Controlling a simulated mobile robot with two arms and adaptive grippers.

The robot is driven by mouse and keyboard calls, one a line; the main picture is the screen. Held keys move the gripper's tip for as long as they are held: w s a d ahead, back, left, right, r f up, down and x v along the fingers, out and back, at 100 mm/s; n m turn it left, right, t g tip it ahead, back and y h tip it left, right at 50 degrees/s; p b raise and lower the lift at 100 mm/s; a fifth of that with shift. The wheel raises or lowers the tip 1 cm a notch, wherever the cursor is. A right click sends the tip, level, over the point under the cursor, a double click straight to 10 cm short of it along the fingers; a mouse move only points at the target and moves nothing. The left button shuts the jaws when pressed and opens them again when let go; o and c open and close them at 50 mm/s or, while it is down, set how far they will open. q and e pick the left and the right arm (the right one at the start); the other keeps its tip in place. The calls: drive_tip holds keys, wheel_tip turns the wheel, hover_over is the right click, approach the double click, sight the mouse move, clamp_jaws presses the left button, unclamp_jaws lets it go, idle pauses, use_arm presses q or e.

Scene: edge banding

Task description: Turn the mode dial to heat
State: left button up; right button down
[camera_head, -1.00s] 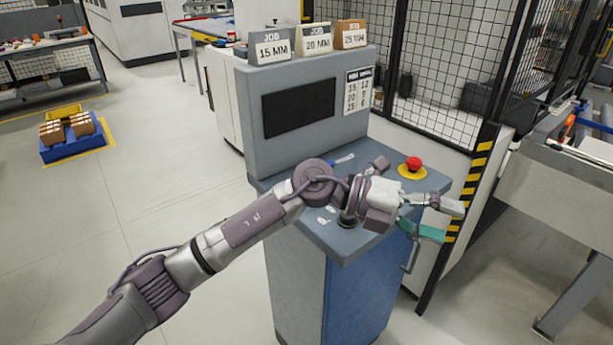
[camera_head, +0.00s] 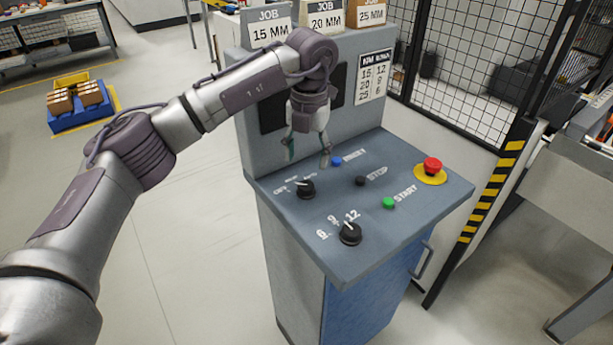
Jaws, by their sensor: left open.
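The mode dial (camera_head: 306,189) is a black round knob at the left of the grey sloping console panel (camera_head: 400,228). Small white labels arc above it, too small to read surely. Its pale pointer mark seems to lean to the upper left. My left gripper (camera_head: 308,157) hangs fingers-down above and behind the dial. It is open and empty, with its two fingers spread and apart from the dial. My right gripper is not in view.
A second black dial (camera_head: 350,233), marked 6, 9, 12, is nearer the front edge. A blue button (camera_head: 336,161), black stop button (camera_head: 360,181), green start button (camera_head: 389,203) and red emergency button (camera_head: 432,166) share the panel. Job cards (camera_head: 326,17) stand on top.

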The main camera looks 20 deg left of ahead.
use_arm(q)
hover_over(307, 185)
wheel_tip(307, 185, down, 4)
drive_tip(key=shift+w+f+p, duration=0.1)
drive_tip(key=shift+p, duration=0.3)
wheel_tip(307, 185, down, 2)
drive_tip(key=shift+a+f+p, duration=0.1)
drive_tip(key=shift+f+p, duration=0.1)
drive_tip(key=shift+p, duration=0.1)
drive_tip(key=shift+f, duration=0.75)
drive_tip(key=shift+c, duration=0.3)
drive_tip(key=c, duration=0.8)
drive_tip(key=shift+c, duration=1.3)
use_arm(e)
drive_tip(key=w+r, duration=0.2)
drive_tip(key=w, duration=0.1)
